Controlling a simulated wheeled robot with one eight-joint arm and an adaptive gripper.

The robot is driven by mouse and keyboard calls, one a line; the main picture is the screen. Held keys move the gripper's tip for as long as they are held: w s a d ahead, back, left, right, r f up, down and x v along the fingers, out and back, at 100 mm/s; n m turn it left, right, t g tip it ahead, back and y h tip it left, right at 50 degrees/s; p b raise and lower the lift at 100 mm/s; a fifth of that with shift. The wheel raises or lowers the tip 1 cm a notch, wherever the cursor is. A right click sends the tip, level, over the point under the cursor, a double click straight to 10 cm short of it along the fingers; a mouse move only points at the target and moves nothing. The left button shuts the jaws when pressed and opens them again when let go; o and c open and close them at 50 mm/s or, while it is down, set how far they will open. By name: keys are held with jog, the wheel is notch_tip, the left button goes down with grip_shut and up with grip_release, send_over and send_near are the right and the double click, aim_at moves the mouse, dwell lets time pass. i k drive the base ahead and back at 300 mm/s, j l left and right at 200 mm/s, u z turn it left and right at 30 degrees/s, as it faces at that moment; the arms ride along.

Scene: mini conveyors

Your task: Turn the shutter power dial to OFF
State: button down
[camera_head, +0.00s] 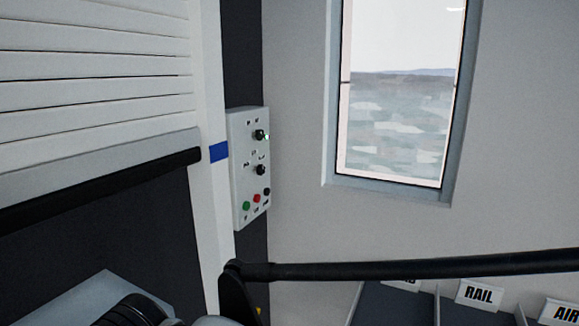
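A pale control panel (241,160) is fixed to the dark post right of the shutter (90,75). It has an upper black dial (259,134) with a small green light (267,137) beside it, and a lower black dial (260,169). The labels are too small to read, so I cannot tell which dial is the power dial or its setting. Below are a green button (246,206), a red button (257,198) and a black button (267,191). The shutter's black bottom edge is partway up the opening. My gripper is not in view; nothing touches the panel.
A black bar (420,267) crosses the lower right, below the panel. Behind it are dark bins with signs, one reading RAIL (479,294). A window (398,120) is in the wall at right. Rounded dark and grey parts, probably my arm, show at the bottom left.

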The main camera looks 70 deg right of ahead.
aim_at(259, 134)
jog(key=z, duration=1.85)
jog(key=i+l+u, duration=0.1)
jog(key=i+l, duration=0.3)
jog(key=l, duration=0.2)
jog(key=k+u, duration=0.1)
jog(key=i, duration=0.15)
